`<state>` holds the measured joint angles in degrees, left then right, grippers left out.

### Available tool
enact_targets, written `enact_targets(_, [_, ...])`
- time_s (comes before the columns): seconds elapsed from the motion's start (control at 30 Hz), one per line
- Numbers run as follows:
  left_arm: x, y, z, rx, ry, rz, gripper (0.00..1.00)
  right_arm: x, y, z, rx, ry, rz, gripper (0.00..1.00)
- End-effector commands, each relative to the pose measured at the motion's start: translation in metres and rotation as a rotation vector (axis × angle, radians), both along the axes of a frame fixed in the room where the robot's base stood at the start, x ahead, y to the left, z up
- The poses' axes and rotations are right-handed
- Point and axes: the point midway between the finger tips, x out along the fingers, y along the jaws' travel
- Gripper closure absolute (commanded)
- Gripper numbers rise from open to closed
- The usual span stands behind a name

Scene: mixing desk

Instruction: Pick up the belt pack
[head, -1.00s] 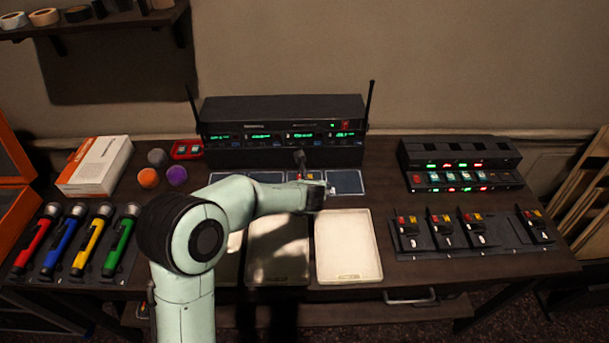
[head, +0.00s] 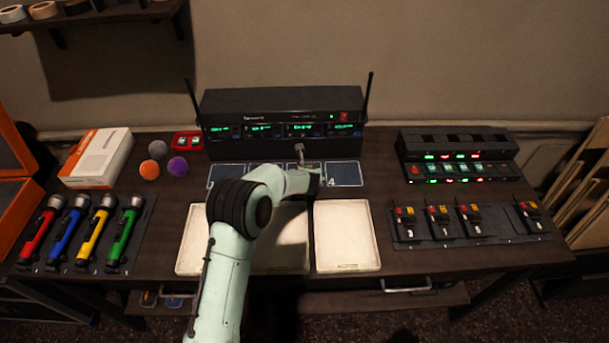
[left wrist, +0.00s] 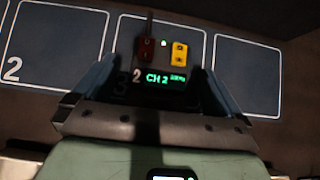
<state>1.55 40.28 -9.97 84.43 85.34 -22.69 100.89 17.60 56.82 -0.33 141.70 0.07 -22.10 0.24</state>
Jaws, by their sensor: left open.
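A dark belt pack (left wrist: 164,62) with a red and a yellow patch and a green "CH 2" display is in the left wrist view. It is over a numbered square of the blue-grey mat (left wrist: 57,42); the faint digit beside it looks like a 3. My left gripper (left wrist: 155,74) is open, with one finger on each side of the pack and gaps still showing. In the head view my left gripper (head: 316,180) is over the mat (head: 345,172), and my arm hides most of the pack there. My right gripper is not in view.
A receiver (head: 282,118) with two antennas stands behind the mat. Pale trays (head: 347,238) lie in front of it. Several similar packs (head: 438,220) sit in a holder at right, below a charger (head: 455,158). Torches (head: 90,238), balls (head: 149,169) and a box (head: 97,158) are at left.

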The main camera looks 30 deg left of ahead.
Motion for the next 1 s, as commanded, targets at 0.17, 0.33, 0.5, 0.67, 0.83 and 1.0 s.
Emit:
enact_targets(0.17, [0.004,0.003,-0.005,0.0,0.0,0.0,0.0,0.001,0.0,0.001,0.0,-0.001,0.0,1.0])
enact_targets(0.33, [0.003,0.002,-0.005,0.0,0.0,0.0,0.13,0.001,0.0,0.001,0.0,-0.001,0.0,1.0])
enact_targets(0.5, [0.003,0.002,-0.005,0.0,0.0,0.0,0.6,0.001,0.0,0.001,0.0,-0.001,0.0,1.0])
enact_targets(0.67, [0.003,0.002,-0.004,0.001,-0.001,0.0,0.6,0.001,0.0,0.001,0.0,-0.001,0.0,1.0])
enact_targets(0.83, [0.004,0.002,-0.001,0.0,-0.002,0.001,0.6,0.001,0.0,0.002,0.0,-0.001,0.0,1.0])
enact_targets(1.0, [0.004,0.002,0.016,0.0,-0.004,0.001,0.6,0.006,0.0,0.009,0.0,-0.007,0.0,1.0])
